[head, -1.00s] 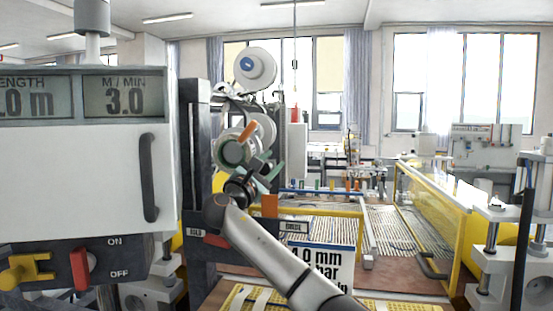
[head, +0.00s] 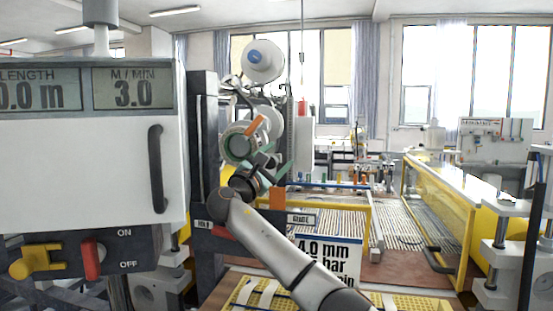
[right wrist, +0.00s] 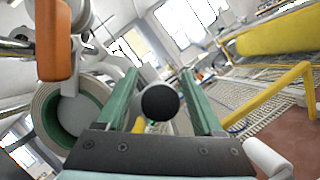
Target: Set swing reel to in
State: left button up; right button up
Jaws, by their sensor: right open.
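A reel with a green-ringed core (head: 236,148) hangs on the dark machine column, with an orange handle (head: 256,127) close beside it. In the right wrist view the reel (right wrist: 75,115) is at the left, behind the orange handle (right wrist: 53,40). I cannot tell which part is the swing reel's control. My right gripper (head: 273,163) is open, just right of and below the reel. In the right wrist view a black ball knob (right wrist: 160,103) appears between its green fingers (right wrist: 165,85); whether they touch it is unclear. My left gripper is not in view.
A white control box (head: 80,165) with a black handle stands at left, with a yellow knob and red switch below. A white reel (head: 262,60) is above. A yellow frame (head: 340,210) and yellow-guarded conveyor (head: 470,200) lie to the right. A sign (head: 328,258) stands in front.

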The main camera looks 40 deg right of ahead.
jog(key=shift+r, duration=0.1)
jog(key=shift+r, duration=0.3)
notch_tip(320, 180, up, 3)
jog(key=shift+f, duration=0.2)
jog(key=s+a+r+b, duration=0.3)
jog(key=s+a+r, duration=0.5)
jog(key=s, duration=0.3)
jog(key=shift+s+r, duration=0.25)
jog(key=shift+r, duration=0.6)
